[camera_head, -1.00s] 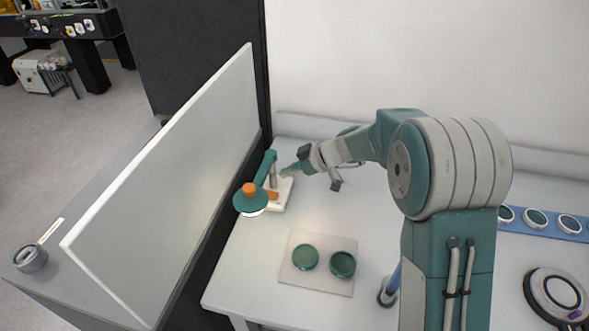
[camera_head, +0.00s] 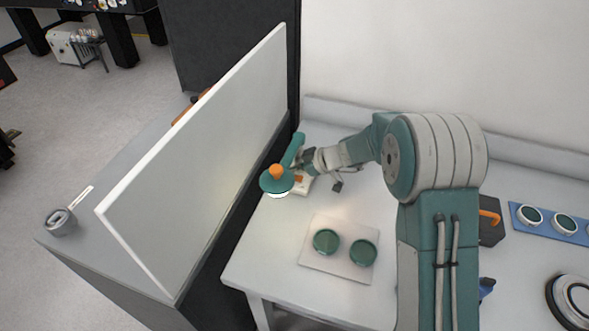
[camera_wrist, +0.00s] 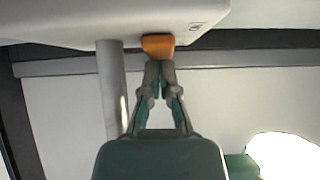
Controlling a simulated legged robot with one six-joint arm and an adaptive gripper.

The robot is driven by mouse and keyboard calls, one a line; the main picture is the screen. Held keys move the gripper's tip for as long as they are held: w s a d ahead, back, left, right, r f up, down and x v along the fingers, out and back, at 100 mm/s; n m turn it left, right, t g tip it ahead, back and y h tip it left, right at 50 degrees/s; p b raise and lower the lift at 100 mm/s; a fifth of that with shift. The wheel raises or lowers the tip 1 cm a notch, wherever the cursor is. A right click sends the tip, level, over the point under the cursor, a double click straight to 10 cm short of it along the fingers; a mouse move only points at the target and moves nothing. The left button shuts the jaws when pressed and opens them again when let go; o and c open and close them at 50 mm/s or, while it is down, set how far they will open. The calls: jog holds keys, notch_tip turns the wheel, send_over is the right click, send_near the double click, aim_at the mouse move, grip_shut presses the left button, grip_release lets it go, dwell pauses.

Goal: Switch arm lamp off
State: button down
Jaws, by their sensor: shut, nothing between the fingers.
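The arm lamp (camera_head: 275,182) stands at the left of the bench, with a teal shade, an orange knob on top and a teal arm. Its shade underside glows white, and in the wrist view a bright white disc (camera_wrist: 285,155) shows at lower right. The lamp's pale base (camera_wrist: 70,18) and grey post (camera_wrist: 112,90) fill the upper left there. An orange switch (camera_wrist: 158,42) sits on the base. My gripper (camera_wrist: 160,63) is shut and empty, its fingertips right at the switch; contact is hard to tell. In the head view my gripper (camera_head: 299,166) is beside the lamp, partly hidden.
A white upright panel (camera_head: 200,150) stands left of the lamp. A pale tray (camera_head: 340,266) with two green round pieces lies in front. A blue strip (camera_head: 545,222) holding round discs lies at right. The bench between lamp and tray is clear.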

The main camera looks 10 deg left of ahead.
jog(key=shift+f, duration=0.2)
jog(key=shift+d, duration=0.2)
jog(key=shift+s+d, duration=0.1)
jog(key=shift+d, duration=0.55)
